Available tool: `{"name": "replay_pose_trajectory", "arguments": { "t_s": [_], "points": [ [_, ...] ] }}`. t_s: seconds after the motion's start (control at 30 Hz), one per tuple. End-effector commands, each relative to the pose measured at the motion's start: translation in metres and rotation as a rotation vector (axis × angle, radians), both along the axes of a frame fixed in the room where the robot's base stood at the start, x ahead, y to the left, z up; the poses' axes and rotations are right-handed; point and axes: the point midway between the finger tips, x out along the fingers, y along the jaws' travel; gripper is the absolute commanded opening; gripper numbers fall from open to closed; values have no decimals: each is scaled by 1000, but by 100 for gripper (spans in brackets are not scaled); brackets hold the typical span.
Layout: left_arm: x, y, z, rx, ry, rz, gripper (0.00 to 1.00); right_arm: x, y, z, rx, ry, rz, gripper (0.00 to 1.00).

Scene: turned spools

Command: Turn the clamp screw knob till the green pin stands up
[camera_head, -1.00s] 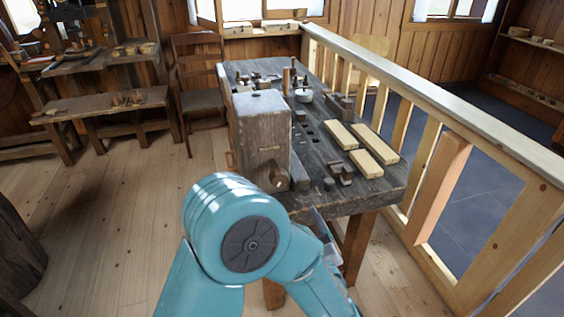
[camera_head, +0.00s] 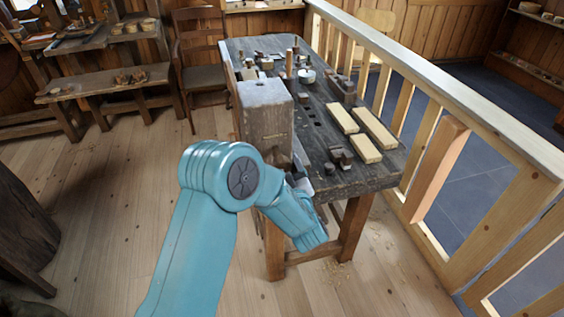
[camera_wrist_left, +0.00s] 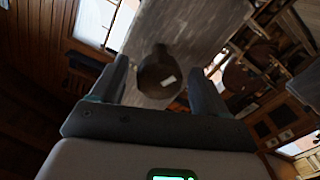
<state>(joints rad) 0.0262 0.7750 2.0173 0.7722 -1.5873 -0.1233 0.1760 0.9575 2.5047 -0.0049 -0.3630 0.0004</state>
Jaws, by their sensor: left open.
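A dark, rounded knob (camera_wrist_left: 155,76) with a pale mark on its face shows in the left wrist view, in front of a grey wooden surface (camera_wrist_left: 205,18). My left gripper (camera_wrist_left: 160,70) is open, one finger to each side of the knob, with gaps showing on both sides. I cannot tell how far the knob reaches between the fingers. In the head view my left gripper (camera_head: 300,178) is at the near end of the workbench (camera_head: 350,180), beside the upright wooden block (camera_head: 265,105). My arm hides the lower block there. I cannot make out a green pin. My right gripper is not in view.
Pale wooden bars (camera_head: 374,128) and small tools lie on the bench. A wooden railing (camera_head: 440,90) runs along its right side. A chair (camera_head: 200,60) and a low bench (camera_head: 105,82) stand at the back left.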

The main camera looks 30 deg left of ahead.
Motion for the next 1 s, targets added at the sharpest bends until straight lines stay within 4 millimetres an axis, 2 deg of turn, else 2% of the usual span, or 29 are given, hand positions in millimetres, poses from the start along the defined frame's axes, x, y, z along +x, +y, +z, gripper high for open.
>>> {"name": "replay_pose_trajectory", "arguments": {
  "t_s": [0.13,0.43,0.6,0.87,1.0],
  "points": [
    [8,9,0,1,1,0,75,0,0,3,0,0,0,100],
    [9,11,-1,0,1,-1,75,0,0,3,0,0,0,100],
    [9,11,0,1,1,-1,22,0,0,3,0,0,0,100],
    [9,11,-1,10,11,-1,21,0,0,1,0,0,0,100],
    [9,11,-2,87,102,-1,20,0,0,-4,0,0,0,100]
  ]
}}
